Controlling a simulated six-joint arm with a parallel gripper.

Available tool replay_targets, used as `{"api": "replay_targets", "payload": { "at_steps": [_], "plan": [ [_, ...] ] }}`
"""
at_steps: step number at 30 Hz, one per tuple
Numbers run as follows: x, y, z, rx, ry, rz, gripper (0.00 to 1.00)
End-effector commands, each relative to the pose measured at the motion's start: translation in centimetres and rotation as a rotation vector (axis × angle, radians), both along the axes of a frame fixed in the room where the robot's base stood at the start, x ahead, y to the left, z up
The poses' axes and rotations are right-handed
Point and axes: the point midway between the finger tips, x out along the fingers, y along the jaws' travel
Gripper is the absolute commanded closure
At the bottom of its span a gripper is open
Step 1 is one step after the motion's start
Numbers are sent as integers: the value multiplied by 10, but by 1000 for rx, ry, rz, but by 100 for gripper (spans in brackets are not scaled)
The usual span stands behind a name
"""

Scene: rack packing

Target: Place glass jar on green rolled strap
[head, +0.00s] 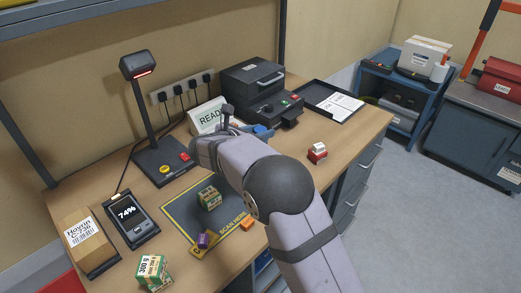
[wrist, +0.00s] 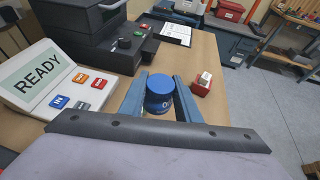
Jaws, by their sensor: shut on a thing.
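My gripper (wrist: 160,98) is shut on a blue round jar (wrist: 159,88) with a blue lid and pale lettering; it stands upright between the two blue-grey fingers. I cannot tell whether its body is glass. In the head view my arm hides most of the gripper, and only some blue (head: 263,131) shows past the wrist. A small green and tan block (head: 209,198) sits on the dark scan mat (head: 182,213); it may be the green rolled strap, but I cannot tell for sure. The jar is well apart from it, near the black machine.
A red and white item (head: 317,153) stands right of my gripper. A READY sign (head: 207,117), a black machine (head: 258,88) and a lamp scanner (head: 140,66) stand behind. Purple and orange pieces lie on the mat's front; a green-white box (head: 151,271) is front left.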

Motion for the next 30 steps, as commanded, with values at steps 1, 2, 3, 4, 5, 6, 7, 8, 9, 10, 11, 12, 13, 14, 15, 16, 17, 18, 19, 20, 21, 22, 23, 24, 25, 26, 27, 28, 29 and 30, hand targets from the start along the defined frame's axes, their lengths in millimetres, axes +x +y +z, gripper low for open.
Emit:
{"api": "replay_targets", "payload": {
  "at_steps": [1, 2, 3, 4, 5, 6, 7, 8, 9, 10, 11, 12, 13, 14, 15, 16, 17, 18, 19, 20, 21, 22, 23, 24, 25, 26, 27, 28, 29, 30],
  "plan": [
    [6, -15, 2, 1, -2, -20, 95],
    [9, -23, 3, 1, -2, -28, 95],
    [13, -31, 4, 2, -3, -37, 95],
    [15, -37, 5, 1, -2, -41, 95],
    [18, -42, 6, 1, -2, -45, 95],
    [21, -49, 7, 1, -2, -48, 95],
    [23, -53, 8, 1, -2, -49, 95],
    [26, -57, 9, 1, -2, -50, 95],
    [30, -62, 11, 2, -2, -46, 95],
    [32, -66, 12, 0, -3, -43, 95],
    [36, -66, 13, 2, -3, -32, 95],
    [40, -66, 15, 1, -2, -15, 95],
    [43, -62, 16, 2, -1, 2, 95],
    [45, -59, 17, 1, -2, 18, 95],
    [48, -54, 19, 1, -2, 42, 95],
    [51, -50, 20, 1, -2, 60, 95],
    [53, -46, 20, 1, -3, 78, 95],
    [56, -41, 21, 0, -2, 102, 95],
    [58, -38, 22, 1, -2, 119, 95],
    [60, -33, 22, 1, -2, 139, 95],
    [62, -28, 22, 1, -2, 164, 95],
    [64, -24, 22, 1, -2, 183, 95],
    [65, -21, 22, 0, -1, 201, 95],
    [67, -16, 22, 2, -1, 224, 95],
    [68, -13, 21, 0, -1, 240, 95],
    [69, -10, 20, 1, 0, 255, 95],
    [69, -7, 19, 0, 0, 272, 95],
    [70, -5, 19, 0, 0, 283, 95],
    [70, -3, 18, -1, 0, 291, 95],
    [71, -2, 18, 0, -1, 299, 95]
  ]
}}
